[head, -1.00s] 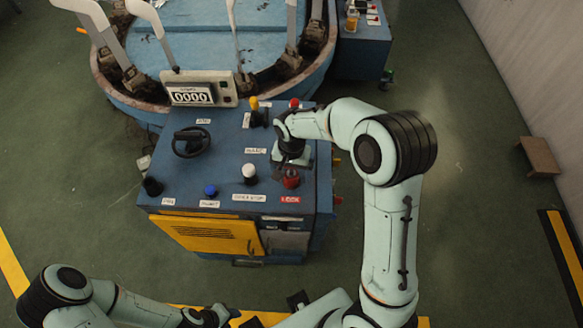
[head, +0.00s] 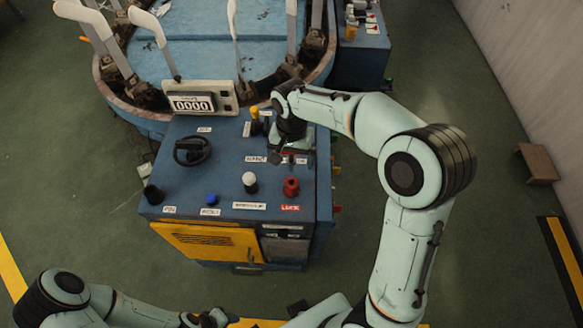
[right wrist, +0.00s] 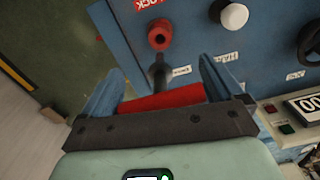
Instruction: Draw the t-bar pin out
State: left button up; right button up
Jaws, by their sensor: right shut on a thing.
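The t-bar pin has a red crossbar (right wrist: 160,102) and a dark shaft (right wrist: 160,72). My right gripper (right wrist: 160,76) is shut on the red crossbar in the right wrist view. The shaft points toward the red lock collar (right wrist: 159,36) by the LOCK label. In the head view my right gripper (head: 290,152) is over the right part of the blue console, behind the red collar (head: 291,187). My left gripper (head: 205,319) is at the bottom edge, its fingers unclear.
The blue console (head: 222,180) carries a black handwheel (head: 193,150), a white knob (head: 250,182), a blue knob (head: 212,199) and a counter display (head: 193,104). Behind it stands a round machine with upright pale forms (head: 150,35).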

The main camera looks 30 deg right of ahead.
notch_tip(320, 180, up, 8)
jog(key=shift+w+r+p, duration=0.1)
jog(key=shift+r+p, duration=0.1)
jog(key=shift+p, duration=0.25)
jog(key=shift+r+p, duration=0.4)
jog(key=shift+r, duration=0.5)
jog(key=shift+r+p, duration=0.9)
jog(key=shift+r, duration=0.85)
pick_arm(q)
jog(key=w+r, duration=0.5)
jog(key=shift+w+r+t, duration=0.15)
jog(key=shift+w+t, duration=0.05)
jog(key=shift+t, duration=0.2)
pick_arm(e)
jog(key=shift+r, duration=1.1)
